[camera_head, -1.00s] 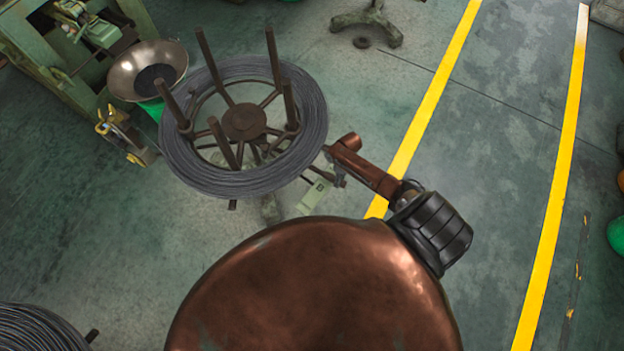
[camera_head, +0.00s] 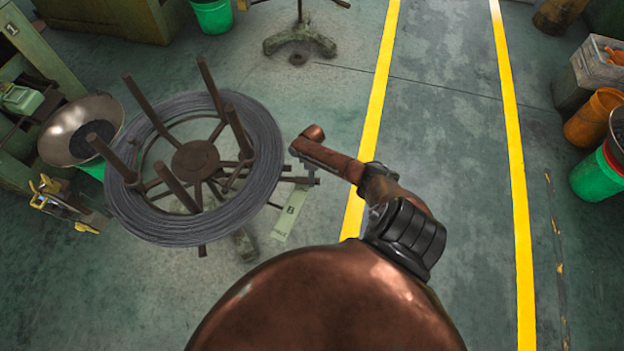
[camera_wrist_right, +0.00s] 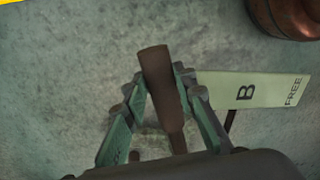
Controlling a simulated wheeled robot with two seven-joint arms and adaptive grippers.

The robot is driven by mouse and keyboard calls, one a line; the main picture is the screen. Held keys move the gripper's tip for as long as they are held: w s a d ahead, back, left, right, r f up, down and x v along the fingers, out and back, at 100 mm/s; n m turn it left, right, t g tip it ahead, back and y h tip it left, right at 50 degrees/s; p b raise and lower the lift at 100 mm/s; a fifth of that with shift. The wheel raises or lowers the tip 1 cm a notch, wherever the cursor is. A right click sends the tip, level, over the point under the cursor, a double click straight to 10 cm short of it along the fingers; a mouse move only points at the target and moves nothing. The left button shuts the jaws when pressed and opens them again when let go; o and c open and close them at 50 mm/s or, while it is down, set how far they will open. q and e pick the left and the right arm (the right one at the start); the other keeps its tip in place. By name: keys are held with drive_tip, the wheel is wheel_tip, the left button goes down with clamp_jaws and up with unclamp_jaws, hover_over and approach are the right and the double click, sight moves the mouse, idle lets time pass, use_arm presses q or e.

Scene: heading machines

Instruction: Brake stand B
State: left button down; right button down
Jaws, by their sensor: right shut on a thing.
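Stand B is a dark brown spoked reel with upright posts (camera_head: 195,159), carrying a grey wire coil (camera_head: 262,150), left of centre in the head view. A pale green plate (camera_head: 291,212) sits low at its right side. In the right wrist view this plate (camera_wrist_right: 255,88) reads "B" and, at its right end, "FREE". My right gripper (camera_head: 312,178) is beside the stand, partly hidden by its arm. In the wrist view my right gripper (camera_wrist_right: 160,80) is shut on a brown brake handle (camera_wrist_right: 158,65), its fingers on both sides. My left gripper is out of view.
A metal bowl (camera_head: 66,140) and a green machine (camera_head: 30,105) stand at the left. Yellow floor lines (camera_head: 375,100) run right of the stand. Orange (camera_head: 592,118) and green (camera_head: 598,177) bins are at the right edge. The floor between the lines is clear.

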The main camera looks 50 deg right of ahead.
drive_tip(key=c, duration=2)
unclamp_jaws()
drive_tip(key=shift+w+d+r, duration=0.2)
drive_tip(key=shift+w+d, duration=0.1)
drive_tip(key=shift+d, duration=0.25)
drive_tip(key=shift+c, duration=0.2)
drive_tip(key=o, duration=0.3)
drive_tip(key=shift+f, duration=0.1)
drive_tip(key=shift+o, duration=0.8)
drive_tip(key=shift+a, duration=0.1)
wheel_tip(320, 180, up, 12)
drive_tip(key=d, duration=0.1)
drive_tip(key=shift+w, duration=0.4)
drive_tip(key=shift+d+f, duration=0.1)
